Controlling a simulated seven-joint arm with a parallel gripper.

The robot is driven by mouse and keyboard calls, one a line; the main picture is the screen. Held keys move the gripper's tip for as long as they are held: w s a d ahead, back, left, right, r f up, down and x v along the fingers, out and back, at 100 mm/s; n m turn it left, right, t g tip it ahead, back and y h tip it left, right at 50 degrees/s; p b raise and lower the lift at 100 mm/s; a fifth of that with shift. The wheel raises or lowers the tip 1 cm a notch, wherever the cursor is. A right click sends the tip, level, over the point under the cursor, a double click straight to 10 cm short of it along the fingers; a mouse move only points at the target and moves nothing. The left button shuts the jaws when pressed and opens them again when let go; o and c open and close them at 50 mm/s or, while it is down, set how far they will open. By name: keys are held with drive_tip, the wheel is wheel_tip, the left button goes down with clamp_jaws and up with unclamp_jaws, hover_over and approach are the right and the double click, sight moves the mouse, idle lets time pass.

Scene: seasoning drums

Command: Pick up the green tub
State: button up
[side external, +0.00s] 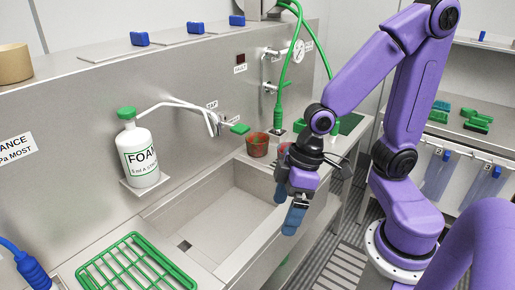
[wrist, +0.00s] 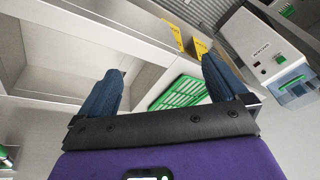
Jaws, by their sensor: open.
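My gripper (side external: 295,212) has blue fingers and points down over the sink's right-hand edge in the side view. In the wrist view its two fingers (wrist: 163,75) are spread apart with nothing between them. No plainly green tub is clear to me. A reddish-brown tub with some green (side external: 258,146) stands on the ledge behind the sink, left of my gripper and apart from it. A second reddish tub (side external: 283,149) is partly hidden by my gripper. A dark green tray-like thing (side external: 350,123) lies further back, partly behind my arm; I cannot tell whether it is a tub.
The empty steel sink (side external: 215,215) lies left of my gripper. A green wire rack (side external: 135,264) is at front left, also in the wrist view (wrist: 180,92). A foam bottle (side external: 139,155), a tap (side external: 212,118) and green hoses (side external: 283,60) stand along the back.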

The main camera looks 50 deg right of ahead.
drive_tip(key=w+d+f+m+t+h, duration=0.1)
drive_tip(key=w+d+f+m+t, duration=0.2)
drive_tip(key=w, duration=0.6)
drive_tip(key=w+d+f+m+t, duration=0.1)
drive_tip(key=w+d+m+t, duration=0.2)
drive_tip(key=w+d+m, duration=0.4)
drive_tip(key=w+d+m+t+h, duration=0.2)
drive_tip(key=w+d+h, duration=0.2)
drive_tip(key=w+d, duration=0.15)
drive_tip(key=m+h, duration=0.3)
drive_tip(key=h, duration=0.2)
approach(254, 139)
drive_tip(key=shift+t, duration=0.4)
drive_tip(key=shift+s+f+x, duration=0.15)
drive_tip(key=shift+x, duration=1.25)
drive_tip(key=shift+s+f+x, duration=0.1)
drive_tip(key=shift+f+x, duration=0.05)
drive_tip(key=shift+x, duration=1.25)
drive_tip(key=shift+d, duration=0.1)
drive_tip(key=c, duration=0.8)
